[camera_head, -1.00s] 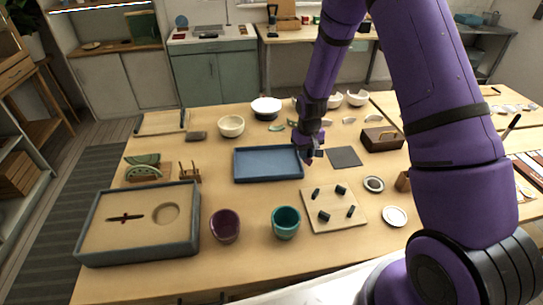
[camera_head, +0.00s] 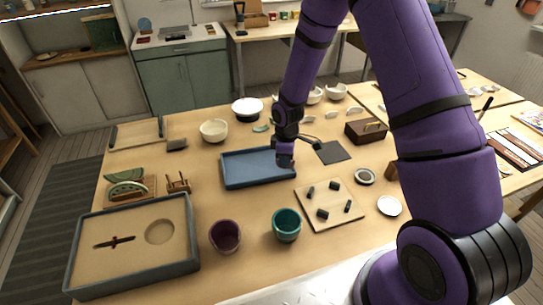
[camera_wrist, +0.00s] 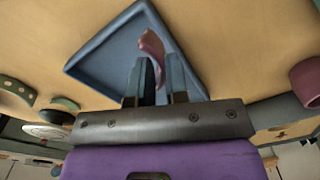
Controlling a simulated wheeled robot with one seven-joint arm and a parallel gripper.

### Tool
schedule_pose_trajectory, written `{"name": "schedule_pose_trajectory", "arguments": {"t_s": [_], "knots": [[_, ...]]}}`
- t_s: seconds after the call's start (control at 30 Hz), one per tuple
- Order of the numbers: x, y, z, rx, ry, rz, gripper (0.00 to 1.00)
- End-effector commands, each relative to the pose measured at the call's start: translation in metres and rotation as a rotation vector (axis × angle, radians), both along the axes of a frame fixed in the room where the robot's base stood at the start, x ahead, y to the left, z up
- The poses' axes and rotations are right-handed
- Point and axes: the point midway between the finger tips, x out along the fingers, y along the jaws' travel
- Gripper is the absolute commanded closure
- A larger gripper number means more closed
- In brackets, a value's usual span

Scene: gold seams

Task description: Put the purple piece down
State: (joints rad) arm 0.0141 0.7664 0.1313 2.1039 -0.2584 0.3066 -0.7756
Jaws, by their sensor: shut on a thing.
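The purple piece (camera_wrist: 151,46) is a curved, reddish-purple shard seen in the wrist view. My gripper (camera_wrist: 160,60) is shut on it, and the piece sticks out past the fingertips. The blue tray (camera_wrist: 108,58) lies beneath the piece in that view; I cannot tell whether they touch. In the head view my gripper (camera_head: 285,160) is at the right end of the blue tray (camera_head: 245,171), pointing down. The piece is too small or hidden to make out there.
A purple cup (camera_head: 225,237) and a teal cup (camera_head: 286,225) stand in front of the tray. A board with dark pieces (camera_head: 333,215) lies to the right front. A dark mat (camera_head: 332,152) and brown box (camera_head: 366,131) are right. White bowls stand behind.

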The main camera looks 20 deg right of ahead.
Motion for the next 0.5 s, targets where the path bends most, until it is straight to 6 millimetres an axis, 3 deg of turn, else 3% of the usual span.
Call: {"name": "schedule_pose_trajectory", "arguments": {"t_s": [0.1, 0.3, 0.5], "knots": [[0.028, 0.007, -0.003, 0.001, -0.003, 0.000, 1.00], [0.063, 0.015, -0.006, 0.000, -0.001, -0.001, 1.00], [0.075, 0.018, -0.009, 0.000, 0.000, -0.001, 1.00]]}}
